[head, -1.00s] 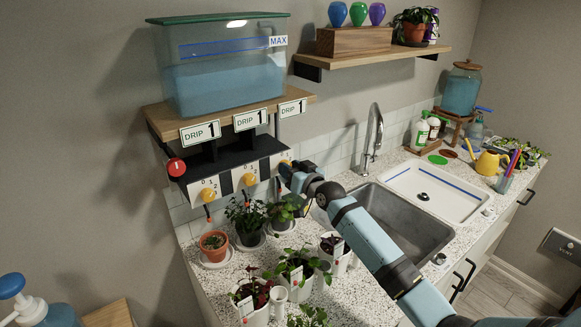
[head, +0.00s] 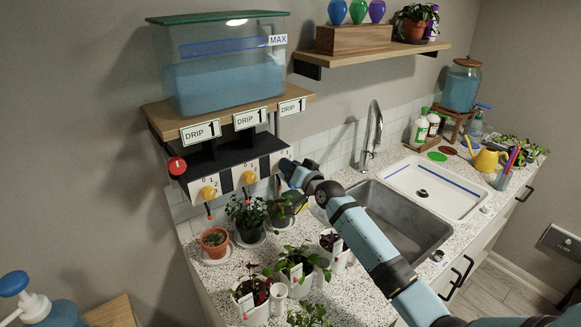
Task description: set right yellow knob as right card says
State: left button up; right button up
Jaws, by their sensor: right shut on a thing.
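The right card (head: 292,106) reads "DRIP 1" and stands on the front edge of the wooden shelf. My right gripper (head: 284,167) is at the right end of the dark drip panel (head: 228,162), shut on the right yellow knob. The gripper hides that knob, so its pointer setting cannot be read. The middle yellow knob (head: 249,177) and the left yellow knob (head: 208,192) show on their white plates. My left gripper is not in view.
A tank of blue water (head: 222,75) stands on the shelf above the panel. A red knob (head: 177,166) is at the panel's left end. Several potted plants, including one in a terracotta pot (head: 215,246), crowd the counter below. The sink (head: 405,225) lies to the right.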

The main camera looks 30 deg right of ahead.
jog(key=o, duration=0.9)
jog(key=shift+o, duration=0.2)
jog(key=shift+s, duration=0.15)
jog(key=s+d+b, duration=0.2)
jog(key=s, duration=1.1)
jog(key=shift+s+f, duration=0.15)
jog(key=shift+s, duration=0.05)
jog(key=shift+d, duration=0.1)
